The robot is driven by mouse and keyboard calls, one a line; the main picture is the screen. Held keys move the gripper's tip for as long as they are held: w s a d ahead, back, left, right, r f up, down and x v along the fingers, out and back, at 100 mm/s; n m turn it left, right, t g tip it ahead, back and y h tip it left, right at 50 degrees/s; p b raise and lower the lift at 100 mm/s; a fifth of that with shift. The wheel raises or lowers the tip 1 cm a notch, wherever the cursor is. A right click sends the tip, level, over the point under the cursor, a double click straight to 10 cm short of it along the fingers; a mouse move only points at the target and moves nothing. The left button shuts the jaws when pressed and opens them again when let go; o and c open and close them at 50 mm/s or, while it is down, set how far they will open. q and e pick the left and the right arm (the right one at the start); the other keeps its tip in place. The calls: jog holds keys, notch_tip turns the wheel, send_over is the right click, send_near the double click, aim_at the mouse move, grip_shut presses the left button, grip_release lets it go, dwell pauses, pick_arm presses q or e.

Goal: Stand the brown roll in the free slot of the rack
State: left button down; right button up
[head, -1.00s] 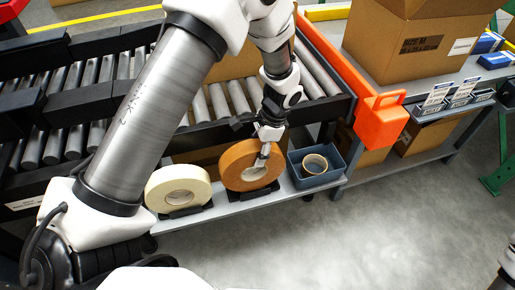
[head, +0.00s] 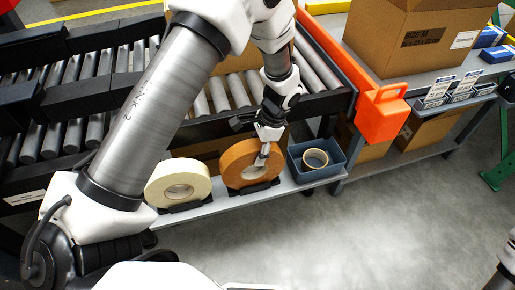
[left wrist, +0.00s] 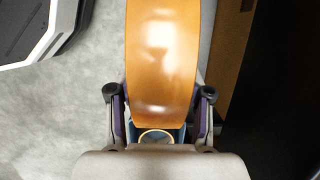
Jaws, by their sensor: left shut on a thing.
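The brown roll (head: 235,168) is upright on its rim at a black holder (head: 262,187) of the rack, right of the cream roll. Its lower edge meets or nearly meets the holder; I cannot tell how fully it is seated. My left gripper (head: 263,155) is shut on the brown roll, with one finger in front at its core hole. In the left wrist view the roll (left wrist: 162,60) runs between the two fingers of the gripper (left wrist: 160,112). The cream roll (head: 165,185) stands in the other black holder (head: 185,207). My right gripper does not show.
A blue-grey bin (head: 318,177) with a small tan ring (head: 316,158) stands close right of the brown roll. The roller conveyor (head: 85,75) is behind, with an orange guard (head: 380,118) at its right end. The floor in front is clear.

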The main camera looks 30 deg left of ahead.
pick_arm(q)
jog(key=shift+f, duration=0.2)
jog(key=shift+c, duration=2)
grip_release()
jog(key=v, duration=1.2)
